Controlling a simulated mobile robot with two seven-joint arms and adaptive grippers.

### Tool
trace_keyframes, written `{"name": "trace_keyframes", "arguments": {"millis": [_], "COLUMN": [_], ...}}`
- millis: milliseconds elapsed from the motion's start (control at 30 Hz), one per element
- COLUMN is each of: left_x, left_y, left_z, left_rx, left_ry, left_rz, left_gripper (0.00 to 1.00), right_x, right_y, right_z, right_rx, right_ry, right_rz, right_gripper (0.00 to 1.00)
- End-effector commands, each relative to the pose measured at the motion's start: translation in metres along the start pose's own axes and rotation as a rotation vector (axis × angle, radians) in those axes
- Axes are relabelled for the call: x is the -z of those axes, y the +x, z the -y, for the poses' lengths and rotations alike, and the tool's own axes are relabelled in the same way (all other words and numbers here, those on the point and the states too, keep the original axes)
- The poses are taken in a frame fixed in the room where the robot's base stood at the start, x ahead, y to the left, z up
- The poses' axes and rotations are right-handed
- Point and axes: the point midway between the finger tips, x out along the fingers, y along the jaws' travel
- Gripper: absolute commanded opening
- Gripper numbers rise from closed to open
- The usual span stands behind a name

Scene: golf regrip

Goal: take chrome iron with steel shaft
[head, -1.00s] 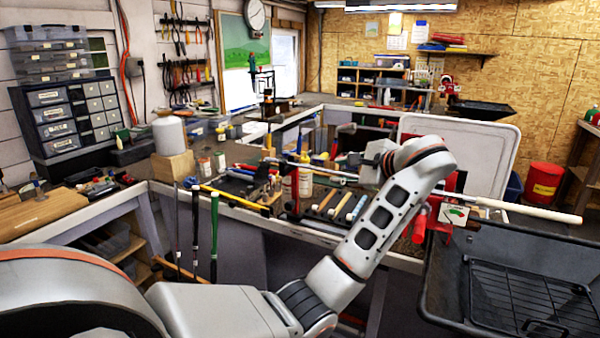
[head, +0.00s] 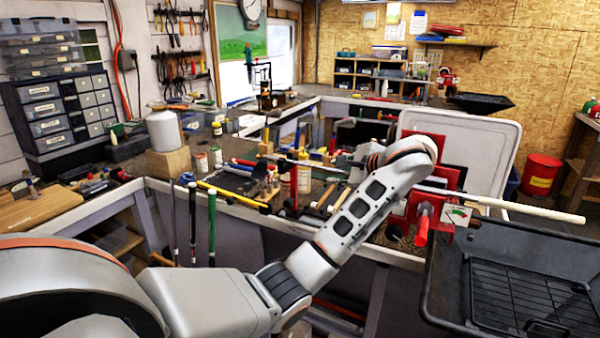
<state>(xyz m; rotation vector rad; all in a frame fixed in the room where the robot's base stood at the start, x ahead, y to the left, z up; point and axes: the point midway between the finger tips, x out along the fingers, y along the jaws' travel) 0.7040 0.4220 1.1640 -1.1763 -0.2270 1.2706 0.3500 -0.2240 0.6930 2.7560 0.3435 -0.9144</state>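A club with a bright steel shaft (head: 322,167) and a long cream grip (head: 510,206) lies across the bench, its grip end out to the right past the red vise (head: 432,212). My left arm hides the middle of the shaft. The far left end, among tools, is too small to read. My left gripper (head: 352,160) is over the bench by the shaft, mostly behind my own wrist. Its fingers are too small to tell if they hold the shaft. Several clubs stand upright at the bench front, one with a green grip (head: 212,225). My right gripper is out of view.
A black tray (head: 440,270) with a wire rack is at the right. Small bottles and tools crowd the bench. A red bucket (head: 541,175) stands on the floor at right.

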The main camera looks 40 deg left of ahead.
Motion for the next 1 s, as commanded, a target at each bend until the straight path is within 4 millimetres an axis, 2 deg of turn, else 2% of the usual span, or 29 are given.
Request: {"name": "trace_keyframes", "arguments": {"millis": [233,267,300,367,767,1000], "left_x": [0.0,0.0,0.0,0.0,-0.001,-0.007], "left_y": [0.003,0.003,0.003,0.003,0.002,-0.006], "left_z": [0.0,0.0,0.0,0.0,0.001,0.015], "left_rx": [0.0,0.0,0.0,0.0,0.001,0.003], "left_ry": [0.001,0.001,0.001,0.001,0.0,-0.003], "left_rz": [0.0,0.0,0.0,0.0,0.0,-0.002], "left_gripper": [0.27,0.24,0.14,0.0,0.0,0.0], "right_x": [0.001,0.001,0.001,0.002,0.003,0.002], "right_y": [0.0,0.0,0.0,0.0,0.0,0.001], "right_z": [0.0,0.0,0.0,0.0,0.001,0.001], "right_rx": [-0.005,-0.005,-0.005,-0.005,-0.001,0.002], "right_ry": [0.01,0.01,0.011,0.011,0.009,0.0], "right_rz": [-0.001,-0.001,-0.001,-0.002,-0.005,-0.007], "right_gripper": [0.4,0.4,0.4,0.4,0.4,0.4]}}
